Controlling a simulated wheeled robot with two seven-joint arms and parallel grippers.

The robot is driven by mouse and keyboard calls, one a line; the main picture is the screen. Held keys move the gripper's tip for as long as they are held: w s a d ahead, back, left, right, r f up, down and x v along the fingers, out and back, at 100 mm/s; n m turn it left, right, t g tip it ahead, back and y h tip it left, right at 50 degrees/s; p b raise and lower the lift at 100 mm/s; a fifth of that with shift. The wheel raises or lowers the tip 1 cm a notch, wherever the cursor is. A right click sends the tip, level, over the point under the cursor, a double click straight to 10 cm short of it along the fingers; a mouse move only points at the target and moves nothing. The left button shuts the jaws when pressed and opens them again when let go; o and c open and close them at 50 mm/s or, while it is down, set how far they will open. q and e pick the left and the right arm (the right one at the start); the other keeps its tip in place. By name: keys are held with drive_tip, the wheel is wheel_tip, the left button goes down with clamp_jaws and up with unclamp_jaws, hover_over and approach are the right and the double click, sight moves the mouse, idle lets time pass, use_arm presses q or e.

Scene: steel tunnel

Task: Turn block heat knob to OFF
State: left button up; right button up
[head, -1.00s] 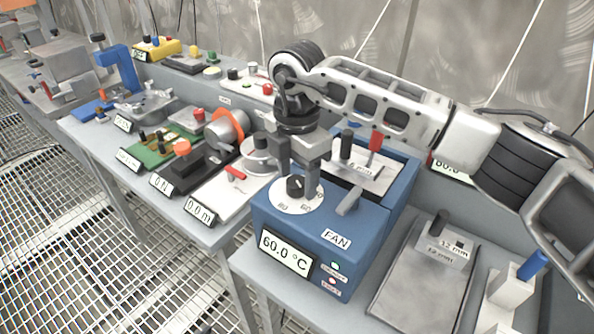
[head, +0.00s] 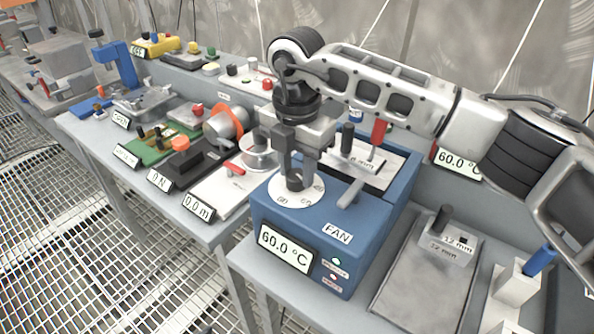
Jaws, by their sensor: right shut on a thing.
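The block heat knob (head: 294,181) is a small dark knob on a round white dial (head: 287,200) on top of the blue heater box (head: 335,222). The box's front display (head: 285,248) reads 60.0 °C. My right gripper (head: 295,172) points down over the dial and is shut on the knob, its fingers hiding most of it and part of the dial markings. My left gripper is not in view.
A grey lever (head: 350,194) and upright black (head: 347,140) and red (head: 377,138) handles stand on the box close to my right gripper. A grey plate (head: 425,275) lies to the right. A red-handled white device (head: 224,190) stands to the left.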

drive_tip(key=n+b, duration=0.1)
drive_tip(key=n, duration=0.1)
drive_tip(key=shift+f+n+b, duration=0.1)
drive_tip(key=shift+n+b, duration=0.2)
drive_tip(key=shift+n, duration=0.1)
drive_tip(key=n+b, duration=0.1)
drive_tip(key=n, duration=0.2)
drive_tip(key=shift+n+b, duration=0.3)
drive_tip(key=shift+b, duration=0.05)
drive_tip(key=n+b, duration=0.1)
drive_tip(key=n, duration=0.2)
drive_tip(key=shift+a+n, duration=0.1)
drive_tip(key=shift+n, duration=0.2)
drive_tip(key=n, duration=0.2)
drive_tip(key=shift+n+b, duration=0.4)
drive_tip(key=n, duration=0.3)
drive_tip(key=shift+n, duration=0.3)
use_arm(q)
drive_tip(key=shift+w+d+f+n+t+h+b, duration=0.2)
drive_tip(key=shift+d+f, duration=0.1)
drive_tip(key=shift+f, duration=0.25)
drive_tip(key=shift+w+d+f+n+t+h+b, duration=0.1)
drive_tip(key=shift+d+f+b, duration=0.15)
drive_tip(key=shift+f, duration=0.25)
use_arm(e)
drive_tip(key=shift+r+n, duration=0.2)
drive_tip(key=shift+n, duration=2.1)
drive_tip(key=o, duration=1)
drive_tip(key=shift+c, duration=0.2)
